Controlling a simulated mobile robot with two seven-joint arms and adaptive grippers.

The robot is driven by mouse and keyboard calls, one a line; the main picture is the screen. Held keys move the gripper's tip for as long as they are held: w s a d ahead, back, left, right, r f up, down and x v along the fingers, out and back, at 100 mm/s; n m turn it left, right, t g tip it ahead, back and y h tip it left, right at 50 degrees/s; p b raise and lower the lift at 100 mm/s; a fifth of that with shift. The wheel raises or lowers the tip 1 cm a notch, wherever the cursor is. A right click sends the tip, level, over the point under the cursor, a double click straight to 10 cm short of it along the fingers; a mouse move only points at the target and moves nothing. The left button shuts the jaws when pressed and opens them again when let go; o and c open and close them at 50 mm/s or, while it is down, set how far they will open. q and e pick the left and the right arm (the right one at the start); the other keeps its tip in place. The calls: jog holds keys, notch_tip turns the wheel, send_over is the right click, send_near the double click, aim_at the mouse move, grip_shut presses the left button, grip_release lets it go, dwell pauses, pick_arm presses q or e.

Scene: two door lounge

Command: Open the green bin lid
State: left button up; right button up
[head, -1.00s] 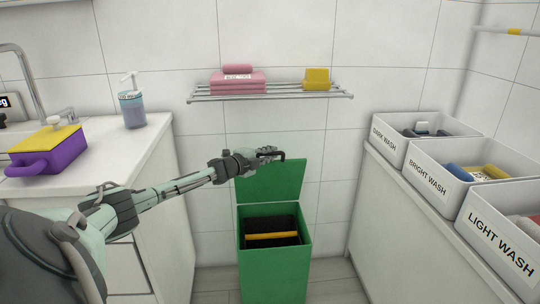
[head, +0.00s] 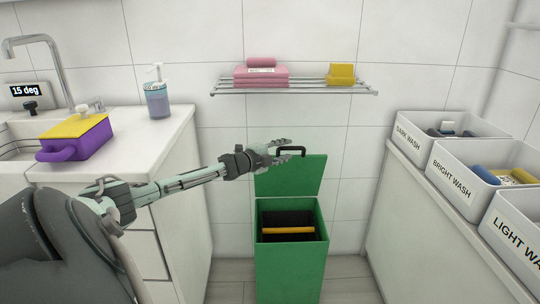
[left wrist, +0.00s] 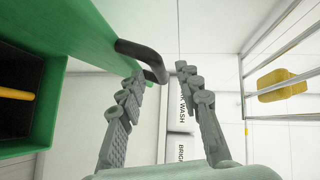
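The green bin (head: 291,264) stands on the floor against the tiled wall. Its green lid (head: 300,178) is up, standing about upright at the back of the opening. A black handle (head: 291,149) is on the lid's top edge; it also shows in the left wrist view (left wrist: 145,55). A yellow-orange bar (head: 288,230) crosses the dark inside of the bin. My left gripper (head: 288,147) is beside the handle. In the left wrist view its fingers (left wrist: 160,85) are apart with nothing held between them, the handle's end close to one fingertip. My right gripper is not in view.
A white counter (head: 180,122) with a soap bottle (head: 157,98) and a purple-yellow box (head: 75,140) is on the left. A wall rack (head: 300,87) hangs above the bin. Labelled wash bins (head: 450,180) line the right counter.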

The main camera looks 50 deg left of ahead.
pick_arm(q)
jog(key=s+r, duration=0.1)
jog(key=s, duration=0.7)
jog(key=shift+d+r, duration=0.15)
jog(key=shift+d, duration=0.15)
jog(key=shift+s, duration=0.1)
